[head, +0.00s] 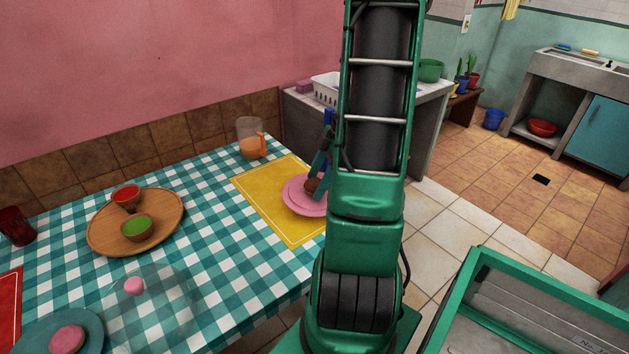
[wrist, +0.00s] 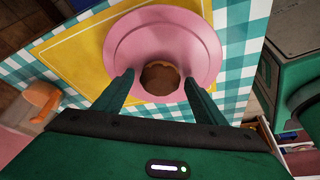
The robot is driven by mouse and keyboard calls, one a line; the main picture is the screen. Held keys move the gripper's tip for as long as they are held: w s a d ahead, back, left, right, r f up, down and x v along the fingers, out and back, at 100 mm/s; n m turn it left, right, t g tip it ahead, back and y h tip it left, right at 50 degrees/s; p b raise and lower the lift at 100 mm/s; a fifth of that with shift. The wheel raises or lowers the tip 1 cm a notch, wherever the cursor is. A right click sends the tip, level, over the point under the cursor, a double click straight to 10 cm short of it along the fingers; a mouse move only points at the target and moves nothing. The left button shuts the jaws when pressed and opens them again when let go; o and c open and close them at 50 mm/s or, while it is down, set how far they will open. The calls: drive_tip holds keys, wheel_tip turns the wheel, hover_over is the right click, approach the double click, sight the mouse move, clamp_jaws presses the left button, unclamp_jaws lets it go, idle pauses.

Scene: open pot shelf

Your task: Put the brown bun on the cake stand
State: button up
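In the wrist view the bun (wrist: 160,78) shows against the pink stand (wrist: 121,45), just beyond and between my fingertips. My gripper (wrist: 159,76) is open, with a narrow gap visible on each side of the bun. In the head view my gripper (head: 319,174) reaches down over the stand, and my arm hides its right part. The bun appears to rest on the stand, though its underside is hidden.
A jug with orange drink (head: 251,143) stands behind the yellow mat (head: 262,196). A wooden board (head: 100,238) holds a red bowl and a green bowl. A clear dome with a pink knob (head: 134,286) and a teal plate (head: 92,326) with a pink-topped bun are nearer.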

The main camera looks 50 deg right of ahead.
drive_tip(key=v, duration=1.2)
drive_tip(key=s+a+r+m+g+h, duration=0.1)
drive_tip(key=a+r+m+g, duration=0.1)
drive_tip(key=a+m, duration=0.75)
drive_tip(key=s+a+m+g+h, duration=0.1)
drive_tip(key=s+a+m+h, duration=0.1)
drive_tip(key=s+a+m, duration=0.4)
drive_tip(key=s+a, duration=0.3)
drive_tip(key=a, duration=0.2)
drive_tip(key=shift+s+f+m, duration=0.15)
drive_tip(key=shift+f+m, duration=0.15)
drive_tip(key=shift+m, duration=0.05)
drive_tip(key=shift+a, duration=0.1)
drive_tip(key=shift+w+f, duration=0.25)
drive_tip(key=shift+w, duration=0.35)
